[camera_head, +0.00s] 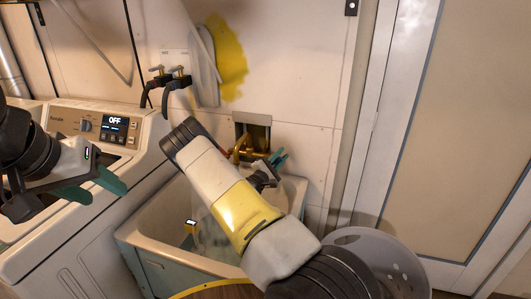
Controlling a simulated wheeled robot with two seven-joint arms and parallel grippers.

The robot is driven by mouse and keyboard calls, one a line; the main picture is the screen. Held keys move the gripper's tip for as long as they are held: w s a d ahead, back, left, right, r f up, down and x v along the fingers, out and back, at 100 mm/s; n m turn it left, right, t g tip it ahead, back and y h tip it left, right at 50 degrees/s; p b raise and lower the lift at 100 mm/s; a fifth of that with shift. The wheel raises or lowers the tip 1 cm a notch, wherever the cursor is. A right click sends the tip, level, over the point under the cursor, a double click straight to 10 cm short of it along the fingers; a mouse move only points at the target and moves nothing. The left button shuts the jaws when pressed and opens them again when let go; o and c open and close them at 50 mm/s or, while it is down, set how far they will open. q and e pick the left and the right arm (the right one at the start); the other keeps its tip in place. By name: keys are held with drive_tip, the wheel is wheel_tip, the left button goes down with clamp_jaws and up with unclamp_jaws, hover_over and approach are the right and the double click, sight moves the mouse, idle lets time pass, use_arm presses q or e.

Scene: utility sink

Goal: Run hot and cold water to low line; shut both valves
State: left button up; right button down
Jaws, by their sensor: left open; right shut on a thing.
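The utility sink (150,243) stands below the wall. A brass faucet (246,152) sits in a wall recess above it. A small red part, perhaps a valve handle (226,153), shows at the faucet's left. My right gripper (278,160) is at the faucet's right side, shut on what looks like a valve handle, which its fingers hide. A bluish, clear area shows in the basin, partly behind my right arm; the water level and line cannot be read.
The washing machine (75,107), its display reading OFF, stands left of the sink. Two hose taps (170,78) are on the wall above. A small dark-and-white device (190,226) shows in the sink.

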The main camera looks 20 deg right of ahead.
drive_tip(key=c, duration=1.3)
unclamp_jaws()
drive_tip(key=shift+v, duration=3.9)
